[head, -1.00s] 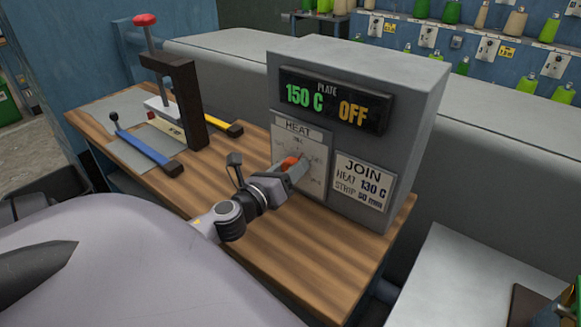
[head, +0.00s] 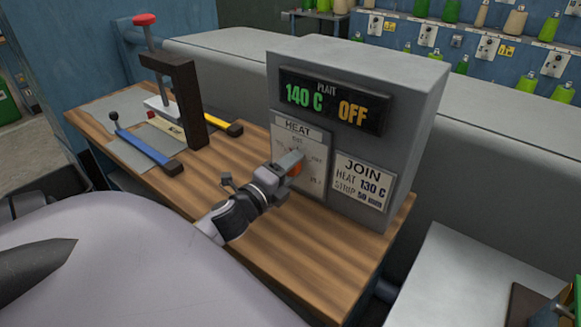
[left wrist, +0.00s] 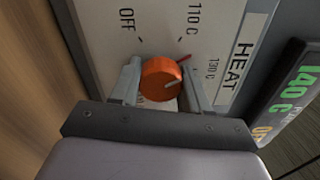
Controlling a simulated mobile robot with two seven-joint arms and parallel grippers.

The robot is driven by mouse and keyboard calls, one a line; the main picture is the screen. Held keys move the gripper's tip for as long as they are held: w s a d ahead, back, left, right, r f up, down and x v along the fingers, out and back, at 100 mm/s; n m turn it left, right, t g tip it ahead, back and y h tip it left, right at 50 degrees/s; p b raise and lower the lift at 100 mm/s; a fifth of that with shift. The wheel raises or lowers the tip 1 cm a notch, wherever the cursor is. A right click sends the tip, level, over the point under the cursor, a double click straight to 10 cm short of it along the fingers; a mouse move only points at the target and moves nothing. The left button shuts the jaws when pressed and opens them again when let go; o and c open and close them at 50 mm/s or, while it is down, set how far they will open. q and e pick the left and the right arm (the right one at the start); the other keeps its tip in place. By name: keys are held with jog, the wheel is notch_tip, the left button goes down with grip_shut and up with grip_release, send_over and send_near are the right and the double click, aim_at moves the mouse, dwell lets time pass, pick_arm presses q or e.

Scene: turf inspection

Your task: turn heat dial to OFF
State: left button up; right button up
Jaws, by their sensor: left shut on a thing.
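The orange heat dial (head: 296,170) sits on the pale HEAT plate (head: 316,150) on the front of a grey control box. The left wrist view shows the dial (left wrist: 160,80) close up, with a white line on its face and a red line beside it toward the 130 C mark. The OFF label (left wrist: 127,20) and the 110 C label (left wrist: 195,18) are on the plate (left wrist: 150,15). My left gripper (left wrist: 160,84) is shut on the dial, one finger on each side. It also shows in the head view (head: 289,164). My right gripper is not in view.
The display (head: 330,100) reads 140 C in green and OFF in orange. A JOIN card (head: 362,183) says heat 130 C. The wooden bench (head: 300,245) is clear in front of the box. A press with a red knob (head: 145,20) and blue and yellow bars stand left.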

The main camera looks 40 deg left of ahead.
pick_arm(q)
jog(key=n, duration=0.4)
jog(key=shift+d+n, duration=0.1)
jog(key=shift+n, duration=0.2)
jog(key=n, duration=0.3)
jog(key=shift+n, duration=0.3)
jog(key=n, duration=0.3)
jog(key=shift+n, duration=2.3)
jog(key=shift+r, duration=0.1)
jog(key=o, duration=1)
jog(key=shift+o, duration=0.2)
